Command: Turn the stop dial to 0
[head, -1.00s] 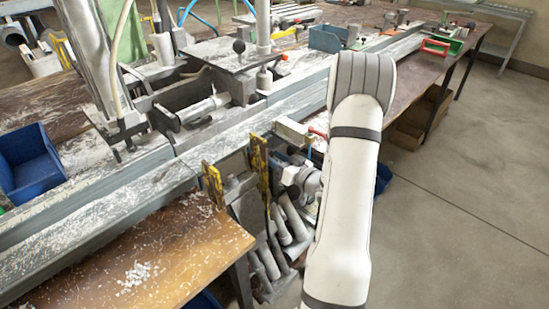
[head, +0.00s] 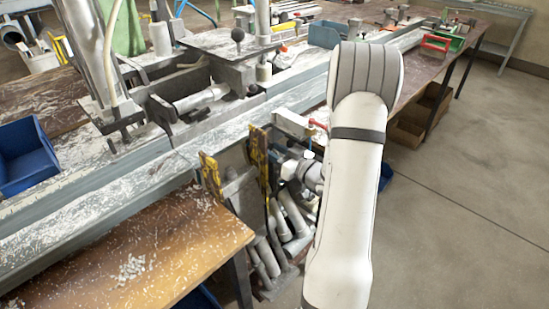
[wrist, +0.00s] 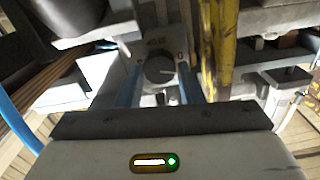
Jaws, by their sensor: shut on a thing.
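The stop dial (wrist: 158,69) is a dark round knob on a pale plate, in the upper middle of the wrist view. The fingertips' exact contact is hard to see. In the head view my wrist is low beside the bench front, and the dial and fingertips cannot be made out there.
Yellow worn uprights (head: 262,165) stand close beside my wrist, with grey tubes (head: 292,215) stacked below. A yellow post (wrist: 218,45) is just right of the dial. A long metal rail (head: 110,190) runs along the bench. The floor (head: 470,190) at right is clear.

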